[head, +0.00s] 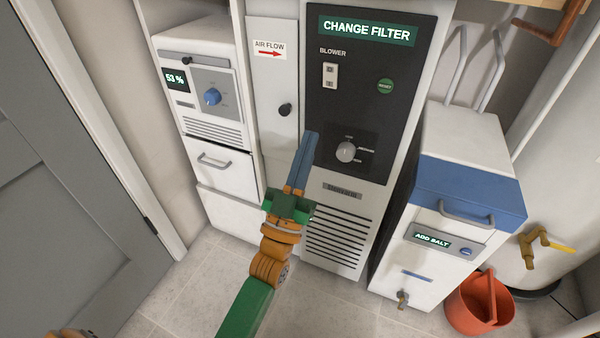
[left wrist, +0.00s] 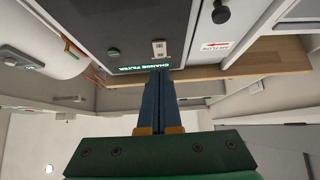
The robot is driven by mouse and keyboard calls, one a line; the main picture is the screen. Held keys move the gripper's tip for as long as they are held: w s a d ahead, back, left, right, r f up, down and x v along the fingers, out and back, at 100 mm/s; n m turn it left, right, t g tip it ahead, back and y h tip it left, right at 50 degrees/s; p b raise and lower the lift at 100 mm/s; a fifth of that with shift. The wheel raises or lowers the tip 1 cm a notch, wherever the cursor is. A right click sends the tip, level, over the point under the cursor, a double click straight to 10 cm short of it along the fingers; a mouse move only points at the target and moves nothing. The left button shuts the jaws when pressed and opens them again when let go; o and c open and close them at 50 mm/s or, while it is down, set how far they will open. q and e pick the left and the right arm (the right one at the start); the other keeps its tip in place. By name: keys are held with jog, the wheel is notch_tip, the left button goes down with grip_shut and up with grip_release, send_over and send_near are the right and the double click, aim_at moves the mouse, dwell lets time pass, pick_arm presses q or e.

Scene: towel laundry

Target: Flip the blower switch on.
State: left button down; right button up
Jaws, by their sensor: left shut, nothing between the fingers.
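The blower switch (head: 330,75) is a small white rocker plate under the word BLOWER on the dark panel (head: 400,60) of the furnace unit. It also shows upside down in the left wrist view (left wrist: 159,48). I cannot tell which way its rocker is set. My left gripper (head: 312,140) has its two long blue-grey fingers together, with nothing between them. In the head view the tips appear below and slightly left of the switch, apart from it. In the left wrist view the fingers (left wrist: 160,75) point toward the switch.
A round grey dial (head: 346,152) and a green reset button (head: 385,86) share the panel, under a CHANGE FILTER display (head: 367,31). A narrow door with a black knob (head: 285,110) is left of it. A white-and-blue salt unit (head: 465,190) and red bucket (head: 470,308) stand right.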

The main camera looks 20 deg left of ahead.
pick_arm(q)
jog(key=shift+f+v, duration=0.2)
jog(key=shift+v, duration=1.95)
jog(key=shift+w, duration=0.2)
